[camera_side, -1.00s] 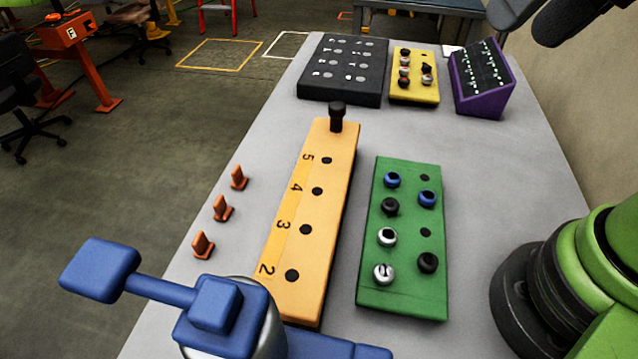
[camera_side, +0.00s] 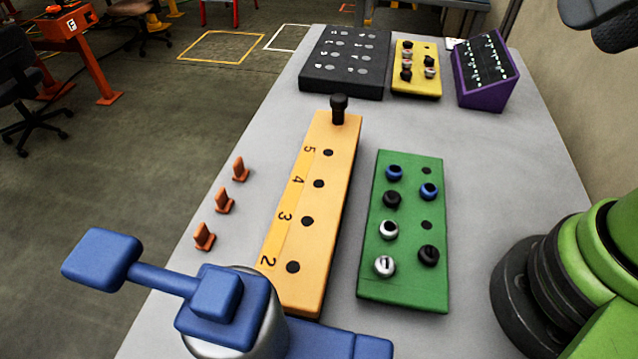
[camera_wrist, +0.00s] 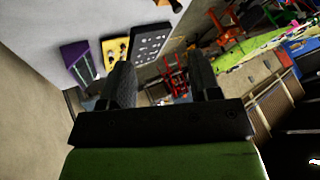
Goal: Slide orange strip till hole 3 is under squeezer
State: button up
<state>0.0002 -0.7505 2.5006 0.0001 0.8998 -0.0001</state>
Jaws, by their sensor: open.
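The orange strip (camera_side: 305,250) lies lengthwise on the table in the side view, with holes numbered 2, 3, 4 and 5 showing. A black knob (camera_side: 339,108) stands upright at its far end. The near end of the strip goes in at the blue squeezer (camera_side: 222,305), and hole 1 is hidden there. Hole 3 (camera_side: 307,221) is out in the open, beyond hole 2 (camera_side: 293,267) from the squeezer. My gripper (camera_wrist: 163,85) shows in the wrist view with its two dark fingers apart and nothing between them. It is away from the strip.
A green block (camera_side: 405,285) with blue, black and silver pieces sits right of the strip. Several small orange clamps (camera_side: 224,201) stand to the left. A black tray (camera_side: 345,65), yellow block (camera_side: 416,70) and purple stand (camera_side: 486,75) are at the far end.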

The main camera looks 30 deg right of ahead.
jog(key=shift+w, duration=0.1)
dwell(0.3)
jog(key=m+g+y, duration=0.3)
jog(key=m+g, duration=0.4)
jog(key=m, duration=0.7)
send_over(340, 96)
jog(key=d, duration=0.4)
notch_tip(340, 96, down, 12)
jog(key=shift+h, duration=0.3)
jog(key=x, duration=0.9)
jog(key=shift+a, duration=0.15)
